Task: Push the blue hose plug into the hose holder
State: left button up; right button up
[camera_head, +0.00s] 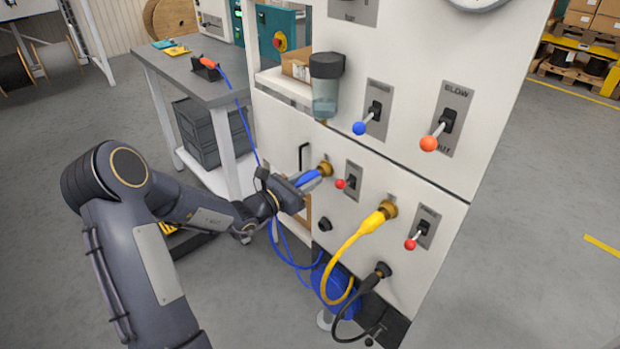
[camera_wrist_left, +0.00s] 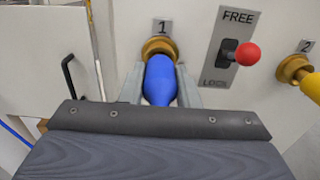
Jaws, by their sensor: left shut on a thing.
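The blue hose plug (camera_wrist_left: 161,84) is between the two grey fingers of my left gripper (camera_wrist_left: 160,90), which is shut on it. In the head view my left gripper (camera_head: 309,180) holds the blue plug (camera_head: 307,178) against the front of the white panel. The plug's far end is lined up with the brass socket (camera_wrist_left: 158,48) under the number 1 plate, and appears to meet it. The brass socket also shows in the head view (camera_head: 325,167). How deep the plug sits in it cannot be told. My right gripper is not in view.
A red-knobbed lever (camera_wrist_left: 247,54) on a FREE/LOCK plate is right of the socket. A yellow plug (camera_head: 372,222) sits in the second socket. A black handle (camera_wrist_left: 69,76) is at left. Blue hose (camera_head: 283,252) hangs below my gripper. A grey bench (camera_head: 180,75) stands behind.

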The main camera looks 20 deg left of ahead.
pick_arm(q)
grip_shut()
jog(key=shift+v, duration=2.3)
jog(key=shift+p+v, duration=0.55)
jog(key=shift+v, duration=2.4)
jog(key=shift+f, duration=0.1)
